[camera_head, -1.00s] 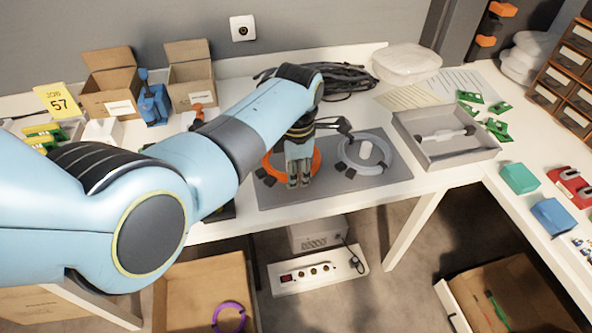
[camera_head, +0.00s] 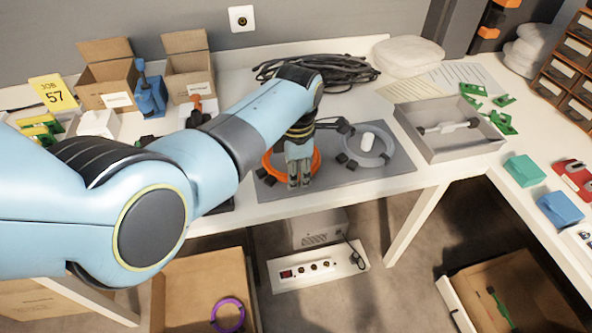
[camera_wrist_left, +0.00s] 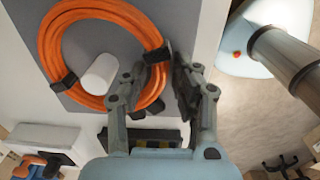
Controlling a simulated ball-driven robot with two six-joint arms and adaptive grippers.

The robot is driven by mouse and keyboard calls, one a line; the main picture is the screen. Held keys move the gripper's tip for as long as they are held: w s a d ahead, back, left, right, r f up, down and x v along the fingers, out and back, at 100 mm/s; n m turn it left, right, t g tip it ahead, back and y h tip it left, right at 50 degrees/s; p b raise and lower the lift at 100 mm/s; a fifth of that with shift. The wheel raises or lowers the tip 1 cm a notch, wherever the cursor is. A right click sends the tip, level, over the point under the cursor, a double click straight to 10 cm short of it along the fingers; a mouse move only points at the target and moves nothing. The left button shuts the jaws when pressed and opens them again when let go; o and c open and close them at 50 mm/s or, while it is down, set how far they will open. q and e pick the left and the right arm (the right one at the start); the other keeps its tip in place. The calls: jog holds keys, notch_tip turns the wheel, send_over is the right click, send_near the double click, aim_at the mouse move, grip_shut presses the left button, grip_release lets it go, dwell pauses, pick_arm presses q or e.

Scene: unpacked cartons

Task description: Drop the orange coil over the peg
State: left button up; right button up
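The orange coil (camera_head: 318,160) lies level over the grey mat (camera_head: 395,180), left of the grey coil (camera_head: 386,157). In the left wrist view the orange coil (camera_wrist_left: 50,45) surrounds a white peg (camera_wrist_left: 99,74), which stands inside its ring near the lower right. In the head view my gripper hides that peg. My left gripper (camera_head: 299,184) points down at the near side of the ring. In the left wrist view its fingers (camera_wrist_left: 158,75) straddle the coil's strands beside a black tie, close together, and look shut on it. My right gripper is not in view.
The grey coil lies around another white peg (camera_head: 367,141). Black cables (camera_head: 335,75) lie behind. A grey tray (camera_head: 455,152) stands right of the mat. Open cartons (camera_head: 108,75) and a blue item (camera_head: 150,98) stand at the back left. The table's front edge is close to my gripper.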

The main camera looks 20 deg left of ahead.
pick_arm(q)
jog(key=o, duration=0.3)
jog(key=shift+s+r, duration=0.1)
jog(key=shift+r, duration=3.7)
